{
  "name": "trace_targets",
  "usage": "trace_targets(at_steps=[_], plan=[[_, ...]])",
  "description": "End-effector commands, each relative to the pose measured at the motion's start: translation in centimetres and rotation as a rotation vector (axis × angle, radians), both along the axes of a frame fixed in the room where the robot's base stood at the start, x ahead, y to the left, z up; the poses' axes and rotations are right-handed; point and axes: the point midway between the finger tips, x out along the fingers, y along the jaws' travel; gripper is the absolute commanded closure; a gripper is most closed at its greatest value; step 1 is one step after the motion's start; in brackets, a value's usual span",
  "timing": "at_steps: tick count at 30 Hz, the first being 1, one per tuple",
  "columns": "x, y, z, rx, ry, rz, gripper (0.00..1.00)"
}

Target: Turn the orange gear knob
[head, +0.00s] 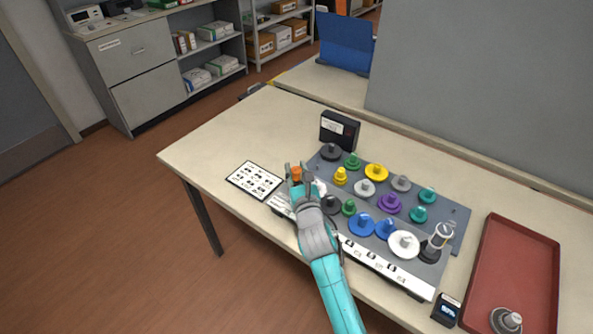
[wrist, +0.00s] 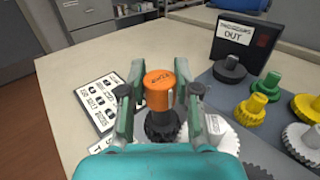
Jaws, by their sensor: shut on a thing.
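The orange gear knob (wrist: 160,92) has an orange cylindrical top with dark lettering and a black toothed base. In the wrist view it stands upright between the two fingers of my gripper (wrist: 159,97), which is shut on its orange top. In the head view the orange knob (head: 297,173) shows at the tip of my gripper (head: 297,177), at the left end of the grey panel (head: 456,212). A white gear (wrist: 217,135) sits just right of the knob's base. My arm hides part of the panel's near side.
Gears in yellow, green, purple, blue, white and black crowd the panel to the right. A black box marked OUT (wrist: 243,45) stands behind it. A printed card (head: 254,181) lies to the left. A red tray (head: 518,262) is at the far right. The table's left part is clear.

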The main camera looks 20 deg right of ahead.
Motion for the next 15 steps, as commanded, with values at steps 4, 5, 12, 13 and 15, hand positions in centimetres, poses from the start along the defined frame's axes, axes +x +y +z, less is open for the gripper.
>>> trace_targets(at_steps=[4,5,12,13,15], plan=[[0.02,-0.02,-0.03,0.001,0.001,0.023,1.0],[0.02,-0.02,-0.03,0.001,0.001,0.026,1.0],[0.03,-0.01,-0.04,0.0,0.001,0.041,1.0],[0.03,-0.01,-0.05,0.001,0.002,0.042,1.0],[0.03,0.0,-0.05,0.0,0.002,0.043,1.0]])
